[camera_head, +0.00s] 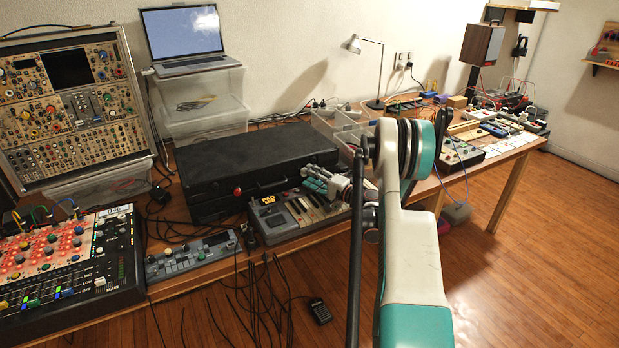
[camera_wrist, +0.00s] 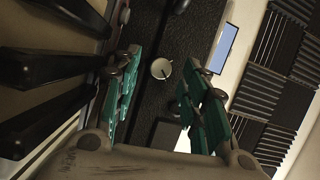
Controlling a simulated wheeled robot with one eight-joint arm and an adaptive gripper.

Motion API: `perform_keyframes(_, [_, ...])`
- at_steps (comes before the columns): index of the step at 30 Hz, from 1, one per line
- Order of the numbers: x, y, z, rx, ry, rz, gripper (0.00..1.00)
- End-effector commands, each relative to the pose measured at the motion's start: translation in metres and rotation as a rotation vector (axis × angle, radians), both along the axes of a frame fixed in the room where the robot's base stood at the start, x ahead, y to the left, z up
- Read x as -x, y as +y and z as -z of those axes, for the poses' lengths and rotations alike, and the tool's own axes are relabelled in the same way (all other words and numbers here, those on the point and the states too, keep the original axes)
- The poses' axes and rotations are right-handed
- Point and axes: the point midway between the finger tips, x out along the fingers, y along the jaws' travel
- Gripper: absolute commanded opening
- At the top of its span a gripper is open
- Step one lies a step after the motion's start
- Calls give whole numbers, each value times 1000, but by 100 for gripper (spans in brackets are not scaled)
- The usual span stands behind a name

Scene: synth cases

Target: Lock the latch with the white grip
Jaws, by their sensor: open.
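A closed black case (camera_head: 245,155) lies on the table; its dark textured side also fills the middle of the wrist view (camera_wrist: 150,100). A small round white grip (camera_wrist: 161,68) with a dark mark sits on that side, between my gripper's fingers in the picture. I see no finger touching it. In the head view the white grip cannot be made out, likely behind my gripper. A red latch grip (camera_head: 237,191) is on the case's front, to the left. My gripper (camera_head: 318,180) is open and empty at the case's front right; its teal fingers frame the wrist view (camera_wrist: 161,75).
A small keyboard (camera_head: 300,212) stands right before the case, under my gripper; its black keys (camera_wrist: 45,70) are close in the wrist view. A mixer (camera_head: 70,255) and a grey device (camera_head: 193,255) stand left. A laptop (camera_head: 182,38) sits on clear bins behind.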

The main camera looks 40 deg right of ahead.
Motion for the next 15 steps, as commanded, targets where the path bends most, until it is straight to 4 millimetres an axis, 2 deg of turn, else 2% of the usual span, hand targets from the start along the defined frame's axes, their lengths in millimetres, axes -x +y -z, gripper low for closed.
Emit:
perform_keyframes(9, [62, -11, 0, 0, 0, 3, 40])
perform_keyframes(15, [94, -16, 0, 0, 0, 2, 40])
